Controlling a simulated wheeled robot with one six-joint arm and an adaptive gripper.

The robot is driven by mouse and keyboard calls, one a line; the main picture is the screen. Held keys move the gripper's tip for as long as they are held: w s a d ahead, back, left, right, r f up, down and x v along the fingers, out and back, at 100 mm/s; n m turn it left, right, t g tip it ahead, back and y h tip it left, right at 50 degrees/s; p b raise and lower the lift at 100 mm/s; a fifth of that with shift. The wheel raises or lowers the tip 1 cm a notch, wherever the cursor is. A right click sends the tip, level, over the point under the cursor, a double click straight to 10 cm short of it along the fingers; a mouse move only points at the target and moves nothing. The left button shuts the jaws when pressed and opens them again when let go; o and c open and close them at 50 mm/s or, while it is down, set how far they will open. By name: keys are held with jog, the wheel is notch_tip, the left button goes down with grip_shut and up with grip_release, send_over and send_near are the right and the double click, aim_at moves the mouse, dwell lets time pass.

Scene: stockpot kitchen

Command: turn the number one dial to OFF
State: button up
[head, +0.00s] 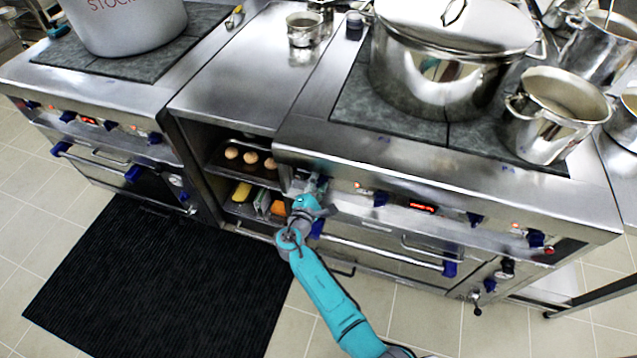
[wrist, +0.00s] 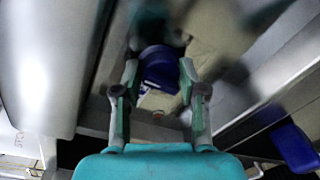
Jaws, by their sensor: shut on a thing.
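A blue dial (wrist: 158,66) sits between the fingertips of my gripper (wrist: 159,80) in the wrist view. The fingers are closed in on it from both sides. Its marking and pointer are too blurred to read. In the head view my gripper (head: 315,184) is at the left end of the right stove's front panel (head: 350,172), and it hides the dial there.
Other blue dials (head: 380,199) and a red display (head: 422,207) are along the same panel. An oven handle (head: 385,249) runs below. An open shelf with eggs (head: 251,157) is to the left. A black mat (head: 150,275) lies on the floor.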

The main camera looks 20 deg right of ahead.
dwell(0.4)
jog(key=o, duration=1.1)
jog(key=shift+o, duration=0.2)
jog(key=shift+a, duration=0.1)
jog(key=v, duration=1.1)
jog(key=shift+s+a, duration=0.25)
jog(key=shift+s, duration=0.1)
